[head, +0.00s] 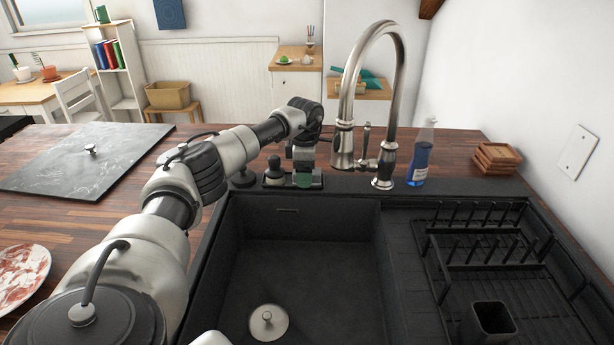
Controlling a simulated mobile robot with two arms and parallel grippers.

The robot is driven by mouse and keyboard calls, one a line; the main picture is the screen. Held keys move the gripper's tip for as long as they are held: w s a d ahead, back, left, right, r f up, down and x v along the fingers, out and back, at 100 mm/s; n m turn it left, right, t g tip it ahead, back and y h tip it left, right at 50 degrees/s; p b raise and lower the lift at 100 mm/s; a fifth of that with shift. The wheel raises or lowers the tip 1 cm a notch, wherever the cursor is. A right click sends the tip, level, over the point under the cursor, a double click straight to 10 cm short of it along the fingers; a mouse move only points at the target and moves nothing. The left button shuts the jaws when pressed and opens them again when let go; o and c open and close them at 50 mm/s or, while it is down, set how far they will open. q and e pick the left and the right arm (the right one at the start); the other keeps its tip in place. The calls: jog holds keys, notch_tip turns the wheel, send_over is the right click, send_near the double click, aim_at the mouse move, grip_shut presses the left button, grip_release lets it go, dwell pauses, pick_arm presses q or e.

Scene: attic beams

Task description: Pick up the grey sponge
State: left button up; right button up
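My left arm reaches from the lower left to the back edge of the black sink (230,235). Its gripper (303,168) points down over a small dark tray (316,184) behind the basin. A small grey-green thing (303,181), perhaps the grey sponge, shows right under the fingertips. The gripper covers much of it, so I cannot tell whether the fingers are around it or only above it. A dark-knobbed brush (274,168) stands just left of the gripper on the same tray. My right gripper is not in view.
A tall steel faucet (390,95) stands close right of the gripper, with a blue soap bottle (420,155) beyond it. A black dish rack (490,250) holds a dark cup (488,322). A round metal strainer (268,322) lies in the otherwise empty basin.

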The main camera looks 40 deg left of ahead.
pick_arm(q)
jog(key=c, duration=0.8)
notch_tip(320, 180, up, 10)
jog(key=shift+b, duration=0.45)
